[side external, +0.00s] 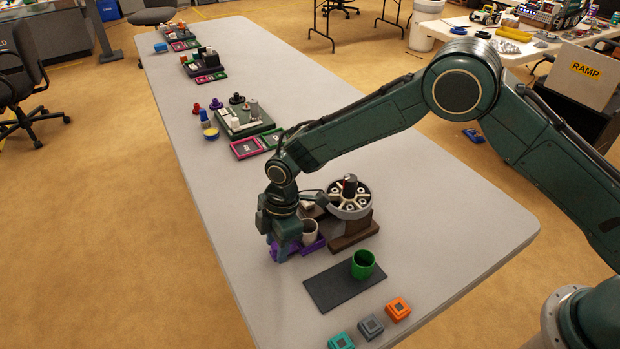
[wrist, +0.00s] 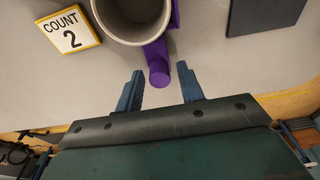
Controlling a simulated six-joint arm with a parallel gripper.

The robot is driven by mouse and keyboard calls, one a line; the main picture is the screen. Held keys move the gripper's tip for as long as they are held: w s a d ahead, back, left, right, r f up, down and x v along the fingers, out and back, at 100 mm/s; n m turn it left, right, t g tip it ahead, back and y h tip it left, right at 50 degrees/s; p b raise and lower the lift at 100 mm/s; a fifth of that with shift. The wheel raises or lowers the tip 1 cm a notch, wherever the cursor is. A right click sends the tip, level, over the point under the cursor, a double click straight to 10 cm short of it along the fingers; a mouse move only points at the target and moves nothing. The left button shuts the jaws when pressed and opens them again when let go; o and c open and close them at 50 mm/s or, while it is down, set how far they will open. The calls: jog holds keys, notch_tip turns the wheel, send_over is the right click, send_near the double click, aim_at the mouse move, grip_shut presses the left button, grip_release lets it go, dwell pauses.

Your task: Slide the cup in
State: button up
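A pale cup (side external: 310,230) stands in a purple sliding holder (side external: 318,244) at the foot of a round dark machine (side external: 350,200). In the wrist view the cup (wrist: 132,14) is seen from above and looks empty, cut off by the top edge. The holder's purple handle (wrist: 158,72) points toward my gripper (wrist: 160,70). My gripper is open, with the round handle end between its fingertips and gaps on both sides. In the side view my gripper (side external: 285,250) is low over the table at the holder's left, hiding part of it.
A green cup (side external: 362,266) stands on a dark mat (side external: 328,288) nearer the camera. Orange, grey and teal blocks (side external: 370,326) sit by the table edge. A "COUNT 2" card (wrist: 70,30) lies beside the cup.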

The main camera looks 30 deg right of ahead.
jog(key=c, duration=0.7)
